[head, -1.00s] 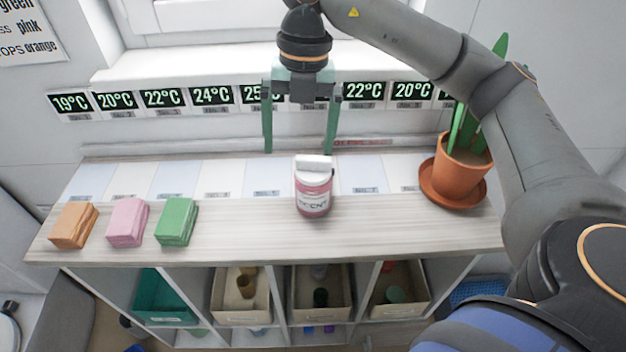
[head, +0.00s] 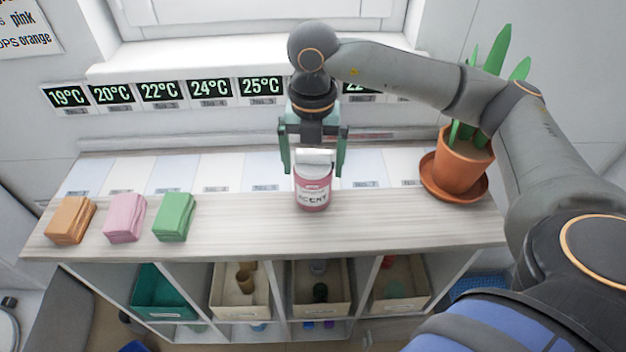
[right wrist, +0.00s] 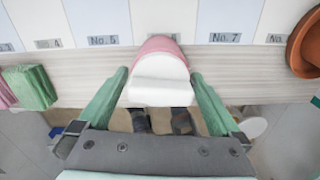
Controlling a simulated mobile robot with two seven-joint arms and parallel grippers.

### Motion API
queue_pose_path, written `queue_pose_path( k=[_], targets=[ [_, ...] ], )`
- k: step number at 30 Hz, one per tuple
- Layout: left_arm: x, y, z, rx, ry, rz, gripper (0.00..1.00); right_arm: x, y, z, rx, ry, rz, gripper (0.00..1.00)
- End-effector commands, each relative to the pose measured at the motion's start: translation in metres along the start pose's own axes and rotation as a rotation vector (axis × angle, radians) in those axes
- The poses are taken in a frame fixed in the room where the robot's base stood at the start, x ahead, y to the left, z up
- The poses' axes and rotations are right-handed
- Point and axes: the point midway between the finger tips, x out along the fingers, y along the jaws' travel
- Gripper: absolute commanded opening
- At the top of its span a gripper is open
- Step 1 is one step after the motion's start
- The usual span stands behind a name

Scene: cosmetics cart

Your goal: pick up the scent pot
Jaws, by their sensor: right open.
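The scent pot (head: 312,190) is a pink jar with a white lid and a label. It stands upright on the wooden counter (head: 400,222), right of its middle. My right gripper (head: 313,168) is open, with its two green fingers around the lid end, one on each side. In the right wrist view the pot's white lid (right wrist: 160,92) lies between the open fingers (right wrist: 160,85), with a gap showing on the left. Whether a finger touches the pot I cannot tell. My left gripper is not in view.
Orange (head: 71,221), pink (head: 125,218) and green (head: 174,217) blocks stand on the left of the counter. A potted plant in a terracotta pot (head: 462,168) stands at the right. Bins (head: 321,303) fill the shelf below. Numbered pale tiles line the back.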

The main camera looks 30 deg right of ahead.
Motion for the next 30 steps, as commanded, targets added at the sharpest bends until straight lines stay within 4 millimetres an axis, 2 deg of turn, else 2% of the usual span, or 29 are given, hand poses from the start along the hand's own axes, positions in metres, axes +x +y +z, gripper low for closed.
queue_pose_path(
  k=[4, 12, 30],
  targets=[
    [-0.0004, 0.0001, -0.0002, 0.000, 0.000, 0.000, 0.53, 0.0143, -0.0004, 0.0000, 0.000, 0.001, -0.001, 1.00],
    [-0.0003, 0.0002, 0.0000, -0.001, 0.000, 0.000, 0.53, 0.0158, -0.0001, 0.0003, 0.001, 0.000, 0.001, 0.98],
    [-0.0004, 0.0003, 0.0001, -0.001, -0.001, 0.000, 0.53, 0.0152, 0.0001, 0.0003, 0.001, 0.000, 0.001, 0.30]
  ],
)
